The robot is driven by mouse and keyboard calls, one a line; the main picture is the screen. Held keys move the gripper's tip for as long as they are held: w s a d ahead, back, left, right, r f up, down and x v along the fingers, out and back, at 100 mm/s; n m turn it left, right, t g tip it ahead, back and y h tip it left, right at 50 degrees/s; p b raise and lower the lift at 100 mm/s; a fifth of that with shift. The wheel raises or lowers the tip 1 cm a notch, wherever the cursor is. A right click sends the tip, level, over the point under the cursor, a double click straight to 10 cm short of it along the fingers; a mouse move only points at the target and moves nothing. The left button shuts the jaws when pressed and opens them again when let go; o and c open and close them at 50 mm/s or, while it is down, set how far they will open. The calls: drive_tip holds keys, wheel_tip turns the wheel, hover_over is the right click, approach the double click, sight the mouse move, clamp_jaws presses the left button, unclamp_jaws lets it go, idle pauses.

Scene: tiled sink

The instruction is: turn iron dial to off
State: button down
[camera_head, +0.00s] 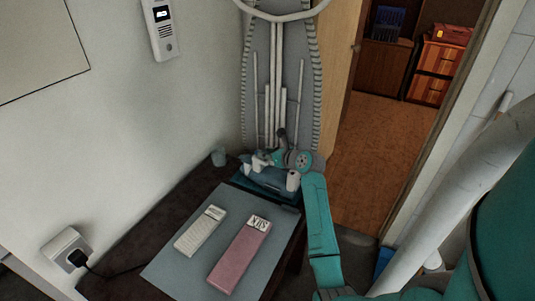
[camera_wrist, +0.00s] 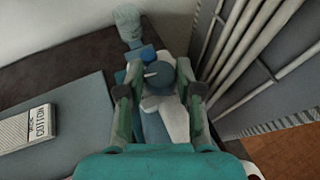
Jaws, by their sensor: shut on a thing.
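The iron (camera_head: 265,175), teal and white, sits at the far end of the dark table, partly hidden by my gripper. In the wrist view, its round dark blue dial (camera_wrist: 159,77) has a short white pointer mark and lies between my two fingers. My gripper (camera_wrist: 159,92) is shut on the dial, one finger at each side; the exact contact is hard to see. In the head view my gripper (camera_head: 275,160) is small and low over the iron. I cannot read any dial markings.
A grey mat (camera_head: 165,266) bears a white box (camera_head: 200,231), marked cotton in the wrist view, and a pink box (camera_head: 240,257). A grey ironing board (camera_head: 293,75) stands upright behind the iron. A plug (camera_head: 77,258) sits left.

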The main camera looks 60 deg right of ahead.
drive_tip(key=n+y, duration=0.3)
drive_tip(key=shift+s+d+t+y, duration=0.1)
drive_tip(key=shift+d+t+y, duration=0.15)
drive_tip(key=shift+t+y, duration=0.05)
drive_tip(key=n+y, duration=0.4)
drive_tip(key=y, duration=0.1)
drive_tip(key=shift+d+r+n, duration=0.1)
drive_tip(key=shift+d+n, duration=0.15)
drive_tip(key=shift+n, duration=0.05)
drive_tip(key=n+g+y, duration=0.1)
drive_tip(key=y, duration=0.1)
drive_tip(key=n+g+y, duration=0.1)
drive_tip(key=n, duration=0.1)
drive_tip(key=n+g+y, duration=0.2)
drive_tip(key=shift+w+d+y, duration=0.15)
drive_tip(key=shift+w+y, duration=0.1)
drive_tip(key=shift+y, duration=0.05)
drive_tip(key=shift+n+g+y, duration=0.5)
drive_tip(key=shift+n+g, duration=0.2)
drive_tip(key=shift+n, duration=0.2)
drive_tip(key=c, duration=0.7)
unclamp_jaws()
drive_tip(key=shift+c, duration=0.2)
